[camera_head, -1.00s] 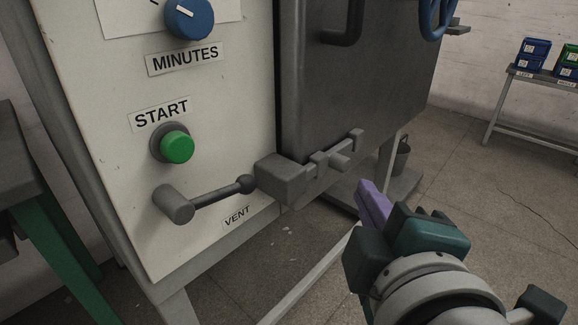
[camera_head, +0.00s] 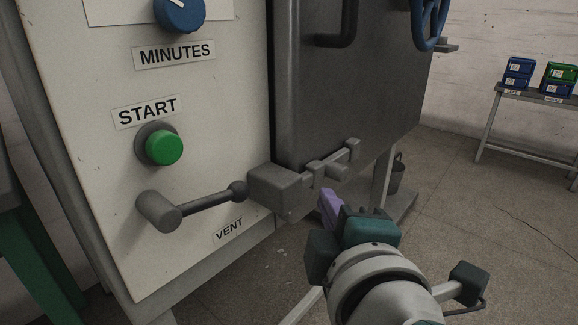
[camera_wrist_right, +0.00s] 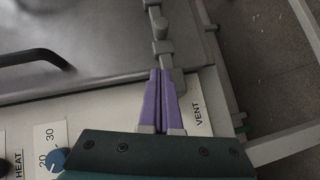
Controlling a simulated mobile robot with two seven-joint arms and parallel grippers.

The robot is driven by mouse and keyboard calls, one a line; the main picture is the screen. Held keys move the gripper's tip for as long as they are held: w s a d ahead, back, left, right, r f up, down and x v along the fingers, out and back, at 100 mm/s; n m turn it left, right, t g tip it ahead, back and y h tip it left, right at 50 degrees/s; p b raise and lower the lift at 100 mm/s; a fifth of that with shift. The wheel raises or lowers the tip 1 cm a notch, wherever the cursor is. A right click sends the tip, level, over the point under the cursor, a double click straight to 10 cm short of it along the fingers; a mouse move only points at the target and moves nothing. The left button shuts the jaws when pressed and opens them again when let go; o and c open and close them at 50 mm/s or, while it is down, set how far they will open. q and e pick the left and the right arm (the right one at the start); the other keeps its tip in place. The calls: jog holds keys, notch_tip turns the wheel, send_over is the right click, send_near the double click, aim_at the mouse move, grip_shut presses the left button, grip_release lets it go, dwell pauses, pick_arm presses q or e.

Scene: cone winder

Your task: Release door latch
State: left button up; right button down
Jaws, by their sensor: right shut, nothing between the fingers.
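The grey door latch (camera_head: 335,163), a bar in brackets with a small knob, sits at the lower edge of the dark door (camera_head: 350,90). Its bar runs to a grey block (camera_head: 278,190) on the pale panel. My right gripper (camera_head: 325,194) has purple fingers, shut and empty, just below and in front of the latch. In the right wrist view, the closed fingertips (camera_wrist_right: 160,72) lie close to the latch (camera_wrist_right: 160,36), overlapping the block in the picture; I cannot tell whether they touch. My left gripper is not in view.
A green START button (camera_head: 164,147) and blue MINUTES knob (camera_head: 179,14) are on the panel. A blue handwheel (camera_head: 430,25) is upper right.

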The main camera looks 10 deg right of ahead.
aim_at(329, 173)
jog(key=b+x, duration=0.1)
jog(key=x, duration=0.5)
jog(key=w+d, duration=0.1)
jog(key=d, duration=0.1)
jog(key=shift+w+d+f, duration=0.3)
jog(key=shift+w+f, duration=0.05)
jog(key=shift+f, duration=0.05)
jog(key=shift+w+d+f, duration=0.1)
jog(key=shift+w+d, duration=0.1)
jog(key=shift+d, duration=0.1)
jog(key=w+d, duration=0.1)
jog(key=d, duration=0.1)
jog(key=w+d+b, duration=0.1)
jog(key=w+d, duration=0.1)
jog(key=shift+w, duration=0.15)
jog(key=shift+d, duration=0.15)
